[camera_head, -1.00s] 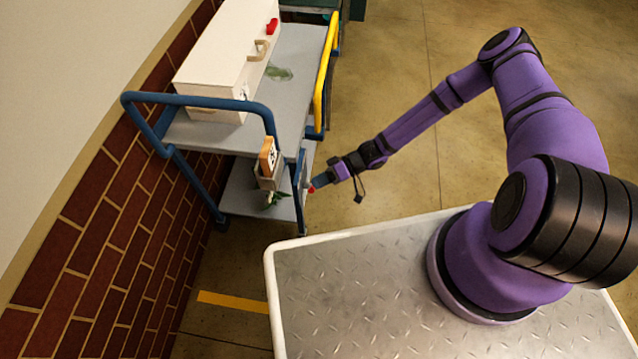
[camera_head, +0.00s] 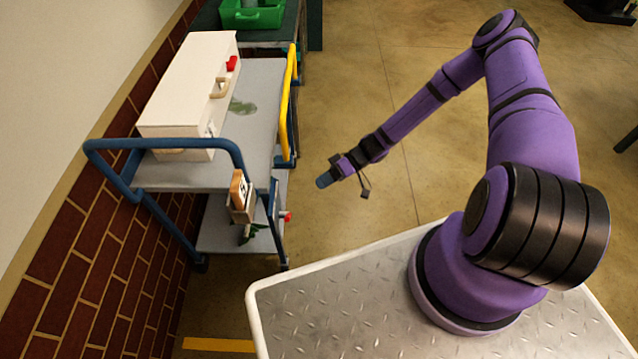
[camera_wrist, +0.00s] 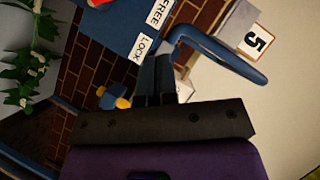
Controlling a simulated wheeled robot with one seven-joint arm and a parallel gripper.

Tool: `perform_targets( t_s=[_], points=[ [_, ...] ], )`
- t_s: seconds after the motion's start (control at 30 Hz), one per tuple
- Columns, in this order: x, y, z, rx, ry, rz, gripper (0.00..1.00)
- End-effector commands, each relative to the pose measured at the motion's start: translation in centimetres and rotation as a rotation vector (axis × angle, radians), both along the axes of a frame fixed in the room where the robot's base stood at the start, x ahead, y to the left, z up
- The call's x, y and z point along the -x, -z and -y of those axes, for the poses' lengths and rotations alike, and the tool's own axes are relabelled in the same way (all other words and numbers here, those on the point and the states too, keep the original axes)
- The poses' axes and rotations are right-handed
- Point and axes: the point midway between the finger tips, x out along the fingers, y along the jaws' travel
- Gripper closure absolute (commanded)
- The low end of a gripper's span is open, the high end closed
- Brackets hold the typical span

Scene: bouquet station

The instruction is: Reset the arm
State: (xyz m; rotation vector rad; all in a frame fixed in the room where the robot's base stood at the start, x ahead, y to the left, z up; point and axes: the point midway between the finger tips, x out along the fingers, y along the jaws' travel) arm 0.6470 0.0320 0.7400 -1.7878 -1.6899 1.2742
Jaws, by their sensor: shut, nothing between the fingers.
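My gripper (camera_head: 326,180) is shut and empty in the head view, held in free air to the right of the cart. In the wrist view its dark fingers (camera_wrist: 159,80) are together at the middle. My purple arm reaches left from its base and is bent at the elbow, clear of the cart.
A blue-railed cart with a grey top (camera_head: 262,85) stands along the brick wall (camera_head: 80,255). A white case (camera_head: 188,90) lies on it. A green bin (camera_head: 252,14) is behind. A panel labelled FREE and LOCK (camera_wrist: 130,22) and a plant (camera_wrist: 30,60) show in the wrist view. Floor (camera_head: 350,120) right of the cart is clear.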

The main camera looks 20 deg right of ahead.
Motion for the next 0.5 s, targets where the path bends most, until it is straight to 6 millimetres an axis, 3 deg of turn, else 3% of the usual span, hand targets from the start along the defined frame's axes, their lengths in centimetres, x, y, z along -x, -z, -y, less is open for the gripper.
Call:
perform_targets(
  t_s=[0.5],
  points=[
    [-0.11,-0.38,0.23,0.012,-0.009,-0.001,1.0]
  ],
)
